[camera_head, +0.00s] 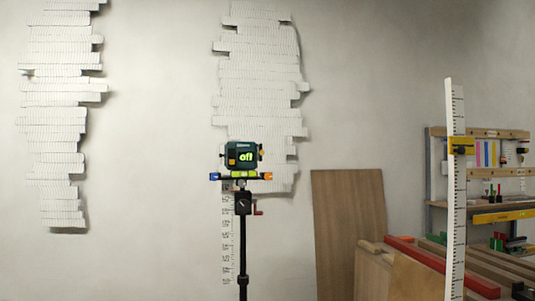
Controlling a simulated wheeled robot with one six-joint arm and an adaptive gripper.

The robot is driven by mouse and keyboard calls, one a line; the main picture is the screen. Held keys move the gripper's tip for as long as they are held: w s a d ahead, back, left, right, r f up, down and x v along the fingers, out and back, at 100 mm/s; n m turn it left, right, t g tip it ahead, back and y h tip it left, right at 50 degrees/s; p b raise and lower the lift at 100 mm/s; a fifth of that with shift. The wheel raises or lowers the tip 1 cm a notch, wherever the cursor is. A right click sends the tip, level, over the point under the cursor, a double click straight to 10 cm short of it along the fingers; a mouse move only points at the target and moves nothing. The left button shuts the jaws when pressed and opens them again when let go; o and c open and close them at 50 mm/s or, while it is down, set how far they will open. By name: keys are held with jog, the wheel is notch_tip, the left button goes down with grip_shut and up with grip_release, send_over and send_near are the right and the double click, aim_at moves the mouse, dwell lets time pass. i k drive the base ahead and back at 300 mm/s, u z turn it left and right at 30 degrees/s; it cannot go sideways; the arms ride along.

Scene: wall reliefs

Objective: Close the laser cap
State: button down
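A dark green laser level (241,156) sits on top of a black tripod (242,245) in the middle of the camera_head view. A bar with a blue left end, an orange right end and green-yellow vials (242,175) lies just under the laser. My gripper does not show in this view.
Two white brick reliefs hang on the wall, one at left (58,120) and one behind the laser (258,80). A white ruler post (455,200) stands at right. A wooden board (349,230), planks and a tool rack (482,180) fill the right side. The lower left looks clear.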

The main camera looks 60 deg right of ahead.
aim_at(261, 152)
jog(key=z, duration=0.75)
jog(key=i, duration=0.95)
jog(key=z, duration=0.8)
